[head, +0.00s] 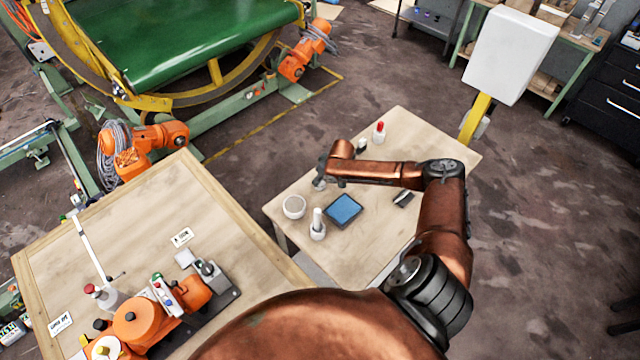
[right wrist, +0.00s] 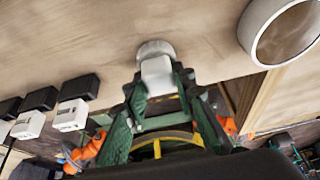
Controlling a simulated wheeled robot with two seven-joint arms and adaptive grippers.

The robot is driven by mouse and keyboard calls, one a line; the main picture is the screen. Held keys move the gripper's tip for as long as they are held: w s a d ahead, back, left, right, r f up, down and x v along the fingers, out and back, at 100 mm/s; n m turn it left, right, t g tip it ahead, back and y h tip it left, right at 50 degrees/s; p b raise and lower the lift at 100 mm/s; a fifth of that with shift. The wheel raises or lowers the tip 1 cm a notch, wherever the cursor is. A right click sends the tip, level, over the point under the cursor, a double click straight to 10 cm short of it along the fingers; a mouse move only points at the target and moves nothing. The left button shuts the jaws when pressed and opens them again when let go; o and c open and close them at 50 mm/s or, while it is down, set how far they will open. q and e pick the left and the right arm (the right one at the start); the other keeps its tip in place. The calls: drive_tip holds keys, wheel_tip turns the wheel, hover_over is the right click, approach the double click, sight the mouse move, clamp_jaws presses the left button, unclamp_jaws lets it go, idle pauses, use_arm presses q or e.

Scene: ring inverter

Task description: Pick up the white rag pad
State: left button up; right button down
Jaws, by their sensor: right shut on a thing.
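The white rag pad, a white handle on a round pale pad, shows in the right wrist view (right wrist: 155,50) between my right gripper's green fingers. In the head view it is a small pale spot (head: 319,184) under the gripper, at the left side of the right-hand wooden table. My right gripper (head: 323,176) is shut on its white handle; its fingers also show in the right wrist view (right wrist: 160,84). I cannot tell whether the pad touches the table. My left gripper is not in view.
On the right-hand table (head: 300,185) are a white bowl (head: 294,207), a white handled piece (head: 317,228), a blue pad in a dark tray (head: 343,210), a red-capped bottle (head: 379,133) and a small black item (head: 403,198). The left-hand table (head: 90,245) holds an orange device (head: 140,322).

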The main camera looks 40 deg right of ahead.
drive_tip(key=shift+s, duration=0.1)
wheel_tip(320, 180, up, 3)
drive_tip(key=shift+f, duration=0.15)
drive_tip(key=s+a+r+b, duration=0.1)
drive_tip(key=a+r, duration=0.9)
drive_tip(key=a, duration=0.4)
drive_tip(key=shift+r, duration=0.1)
